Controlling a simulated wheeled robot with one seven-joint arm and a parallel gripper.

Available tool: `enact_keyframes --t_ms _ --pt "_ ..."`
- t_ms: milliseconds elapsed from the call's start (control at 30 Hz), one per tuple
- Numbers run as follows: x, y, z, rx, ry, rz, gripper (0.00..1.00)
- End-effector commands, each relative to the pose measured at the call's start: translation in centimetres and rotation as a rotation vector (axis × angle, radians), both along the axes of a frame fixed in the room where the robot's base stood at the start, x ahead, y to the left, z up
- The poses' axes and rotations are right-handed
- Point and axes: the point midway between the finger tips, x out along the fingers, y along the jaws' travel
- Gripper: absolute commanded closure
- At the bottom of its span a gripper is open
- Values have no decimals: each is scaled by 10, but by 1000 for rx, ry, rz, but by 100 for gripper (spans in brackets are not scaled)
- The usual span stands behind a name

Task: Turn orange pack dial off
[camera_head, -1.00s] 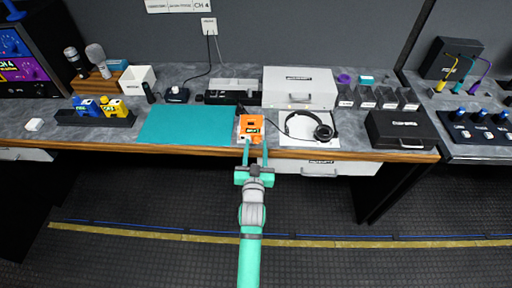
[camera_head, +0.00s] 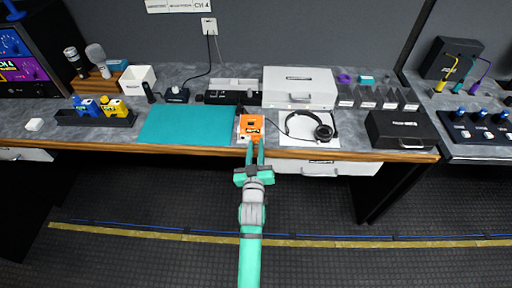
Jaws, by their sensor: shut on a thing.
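The orange pack (camera_head: 250,123) lies on a white sheet near the front edge of the workbench, right of the teal mat. It has a dark and light label on its face. My gripper (camera_head: 254,147) reaches up to the pack's front side, with its two teal fingers close together. It is shut on the pack's dial, which is too small and too covered by the fingertips to make out. Which way the dial points cannot be told.
Headphones (camera_head: 318,124) lie on white paper just right of the pack. A teal mat (camera_head: 187,126) is flat to the left. A white case (camera_head: 299,90) stands behind, and a black case (camera_head: 401,129) stands farther right. The drawer front (camera_head: 318,169) is below the bench edge.

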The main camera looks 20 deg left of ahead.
Motion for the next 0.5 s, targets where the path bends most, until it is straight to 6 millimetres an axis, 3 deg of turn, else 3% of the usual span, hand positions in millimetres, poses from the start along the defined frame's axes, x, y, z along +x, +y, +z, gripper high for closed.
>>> enact_keyframes --t_ms 433,467,500 --pt "0 0 0 -70 -21 0 100" --pt "0 0 0 -70 -21 0 75" --pt "0 0 0 -70 -21 0 66"
